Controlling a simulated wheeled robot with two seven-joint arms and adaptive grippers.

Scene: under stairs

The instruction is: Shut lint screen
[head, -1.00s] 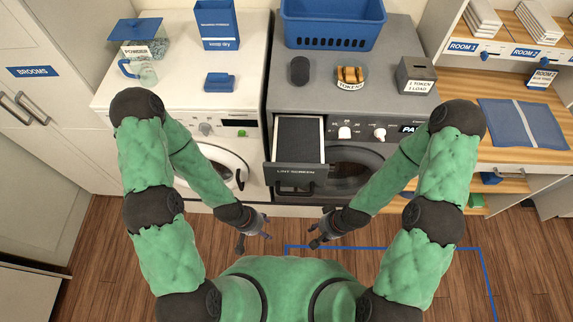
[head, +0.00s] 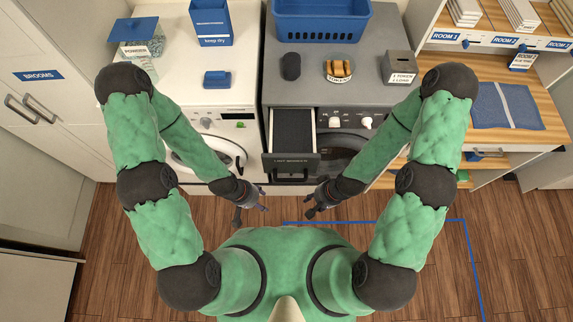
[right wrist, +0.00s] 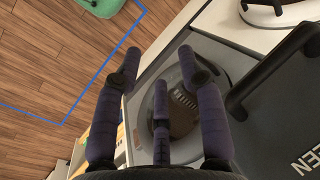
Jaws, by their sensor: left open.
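The lint screen (head: 291,130) is a dark flat drawer with a light rim, pulled out of the top left of the grey dryer (head: 345,98). Its dark front panel (head: 291,167) with a handle faces me. The panel also shows at the right edge of the right wrist view (right wrist: 290,115). My right gripper (head: 313,204) is open and empty, apart from the panel, to the right of it and nearer to me. Its spread fingers show in the right wrist view (right wrist: 160,62). My left gripper (head: 250,208) is open and empty, nearer to me and left of the panel.
A white washer (head: 218,105) stands left of the dryer. On the dryer top are a blue basket (head: 320,28), a dark cylinder (head: 291,66), a token bowl (head: 338,72) and a token box (head: 398,68). Wooden shelving is at right. Wooden floor with a blue line lies below.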

